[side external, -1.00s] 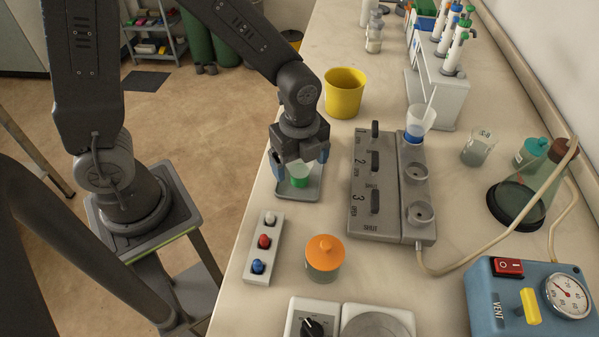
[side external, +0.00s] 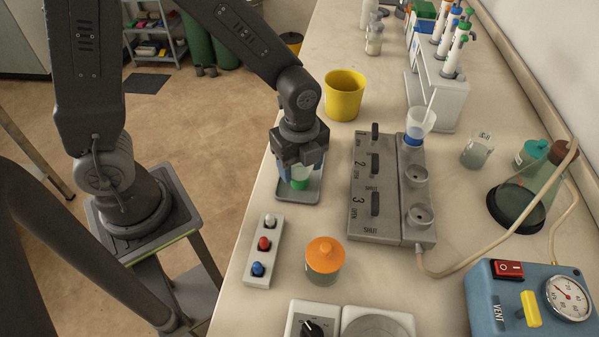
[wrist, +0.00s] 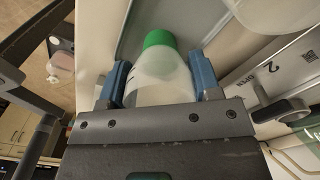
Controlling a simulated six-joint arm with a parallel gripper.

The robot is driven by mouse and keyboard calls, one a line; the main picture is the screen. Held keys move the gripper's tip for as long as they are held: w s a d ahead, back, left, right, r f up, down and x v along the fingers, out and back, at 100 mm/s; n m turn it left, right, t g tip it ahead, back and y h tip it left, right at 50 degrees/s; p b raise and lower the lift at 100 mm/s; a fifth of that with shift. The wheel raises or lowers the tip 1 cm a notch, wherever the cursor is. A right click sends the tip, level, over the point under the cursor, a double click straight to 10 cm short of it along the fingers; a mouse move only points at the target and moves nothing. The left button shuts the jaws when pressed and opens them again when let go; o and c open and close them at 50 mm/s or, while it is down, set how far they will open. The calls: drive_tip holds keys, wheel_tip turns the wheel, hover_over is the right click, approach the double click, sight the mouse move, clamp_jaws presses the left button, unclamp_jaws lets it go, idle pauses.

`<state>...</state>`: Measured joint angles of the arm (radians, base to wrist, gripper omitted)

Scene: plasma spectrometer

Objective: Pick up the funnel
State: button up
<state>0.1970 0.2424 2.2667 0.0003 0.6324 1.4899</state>
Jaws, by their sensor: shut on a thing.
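A translucent white funnel with a green end (side external: 300,184) is between the blue fingers of my gripper (side external: 298,170), over a grey tray (side external: 311,195). In the wrist view the funnel (wrist: 158,84) sits between both fingers, its green end pointing to the tray (wrist: 198,20). My gripper is shut on this funnel. I cannot tell whether the green end touches the tray.
The manifold with valve handles stands right of the tray. A yellow cup (side external: 344,95) is behind. A block with coloured knobs (side external: 264,249) and an orange-lidded jar (side external: 324,258) are in front. A flask (side external: 528,190) and blue vent gauge box (side external: 528,296) stand at right.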

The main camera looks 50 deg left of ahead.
drive_tip(key=shift+r, duration=0.15)
drive_tip(key=shift+r, duration=0.3)
drive_tip(key=r, duration=0.3)
drive_tip(key=shift+a+r, duration=0.35)
drive_tip(key=shift+r, duration=0.05)
drive_tip(key=s+a+r, duration=0.2)
drive_tip(key=a+r, duration=0.4)
drive_tip(key=a, duration=0.4)
drive_tip(key=shift+a+r, duration=0.25)
drive_tip(key=shift+a, duration=0.15)
